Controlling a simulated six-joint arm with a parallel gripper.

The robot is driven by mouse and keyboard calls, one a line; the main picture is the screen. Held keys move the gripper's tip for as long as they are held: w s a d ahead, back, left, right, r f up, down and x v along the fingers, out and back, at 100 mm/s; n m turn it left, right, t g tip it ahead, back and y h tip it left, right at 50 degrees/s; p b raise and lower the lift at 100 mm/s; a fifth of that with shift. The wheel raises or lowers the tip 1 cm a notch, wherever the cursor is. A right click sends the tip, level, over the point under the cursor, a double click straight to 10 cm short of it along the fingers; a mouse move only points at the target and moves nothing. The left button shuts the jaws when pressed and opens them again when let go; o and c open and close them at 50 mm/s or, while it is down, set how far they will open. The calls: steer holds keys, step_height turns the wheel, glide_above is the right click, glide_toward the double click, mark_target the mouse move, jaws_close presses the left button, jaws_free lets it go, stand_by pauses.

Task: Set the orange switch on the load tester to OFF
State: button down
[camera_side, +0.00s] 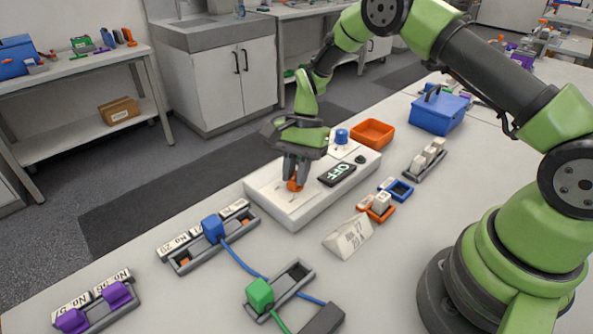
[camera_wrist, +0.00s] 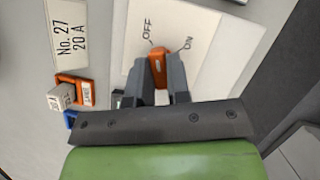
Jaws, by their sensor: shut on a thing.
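The load tester (camera_side: 262,190) is a white box in the middle of the table. Its display (camera_side: 337,174) reads OFF. The orange switch (camera_side: 294,185) sits on its top face; in the wrist view the switch (camera_wrist: 157,66) lies between the OFF and ON labels, its tip tilted toward the OFF label. My gripper (camera_side: 295,178) reaches down from above and is shut on the orange switch. In the wrist view its two dark fingers (camera_wrist: 159,78) flank the switch on either side. The fingers hide part of the switch in the side view.
An orange bin (camera_side: 372,134) and a blue toolbox (camera_side: 439,110) stand behind. In front are a "No. 27 20 A" sign (camera_side: 348,237), battery holders and blue (camera_side: 213,229) and green (camera_side: 259,294) connectors with cables.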

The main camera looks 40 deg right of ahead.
steer(key=shift+n+g, duration=0.5)
steer(key=shift+n, duration=1.1)
steer(key=shift+h, duration=0.3)
steer(key=c, duration=1.1)
jaws_free()
steer(key=shift+r, duration=0.1)
steer(key=shift+v, duration=4.95)
steer(key=shift+w, duration=0.1)
